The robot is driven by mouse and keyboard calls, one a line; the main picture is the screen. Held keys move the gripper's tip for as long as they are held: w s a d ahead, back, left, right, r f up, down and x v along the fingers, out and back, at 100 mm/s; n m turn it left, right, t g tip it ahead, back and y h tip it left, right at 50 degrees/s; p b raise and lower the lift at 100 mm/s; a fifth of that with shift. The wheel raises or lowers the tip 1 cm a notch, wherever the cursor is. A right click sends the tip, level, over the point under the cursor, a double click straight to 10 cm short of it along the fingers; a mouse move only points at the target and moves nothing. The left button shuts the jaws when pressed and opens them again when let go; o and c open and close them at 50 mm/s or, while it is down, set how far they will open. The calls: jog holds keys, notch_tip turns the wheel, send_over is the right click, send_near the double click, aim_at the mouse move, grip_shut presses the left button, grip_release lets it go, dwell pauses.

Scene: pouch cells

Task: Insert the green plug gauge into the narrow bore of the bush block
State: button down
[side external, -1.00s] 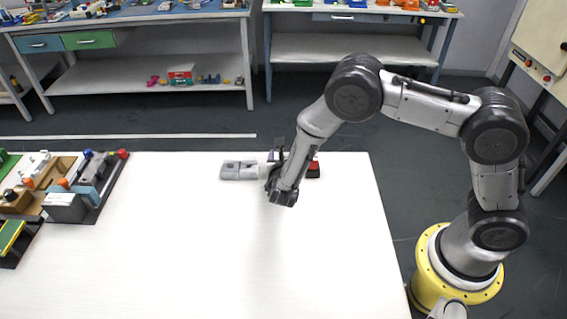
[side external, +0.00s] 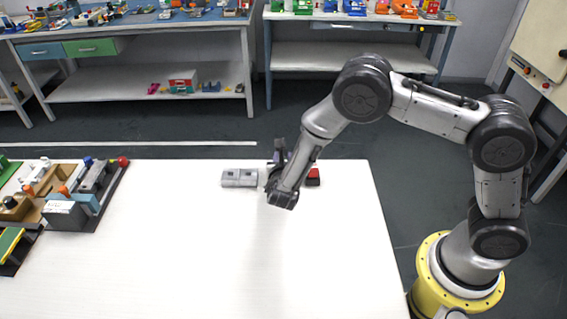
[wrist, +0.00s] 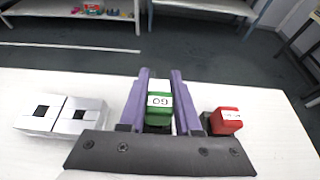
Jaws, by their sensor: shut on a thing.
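The green plug gauge (wrist: 158,118), with a white GO label on top, sits between the two purple fingers of my gripper (wrist: 160,92) in the wrist view. The gripper is shut on it. Its lower end is hidden, so I cannot tell how far it is from the table. The bush block (wrist: 46,122) is a light grey two-part block with a dark square opening in each top face, apart from and left of my gripper. It also shows in the side view (side external: 240,178), left of my gripper (side external: 279,153), where the arm hides the green gauge.
A red gauge (wrist: 227,121) with a white label stands close to the right of my gripper, partly behind the arm in the side view (side external: 313,177). Racks of parts (side external: 65,214) fill the table's left end. The white table (side external: 220,260) is clear in front.

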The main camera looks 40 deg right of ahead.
jog(key=s+r, duration=1.1)
jog(key=s, duration=0.3)
jog(key=w+a+r, duration=0.1)
jog(key=w+a, duration=0.6)
jog(key=w, duration=0.5)
jog(key=w+f, duration=0.4)
jog(key=w, duration=0.4)
jog(key=shift+w+d+f, duration=0.15)
jog(key=shift+w+f, duration=0.15)
jog(key=shift+w, duration=0.05)
jog(key=shift+f, duration=0.1)
jog(key=shift+f, duration=2.8)
jog(key=shift+f, duration=1.65)
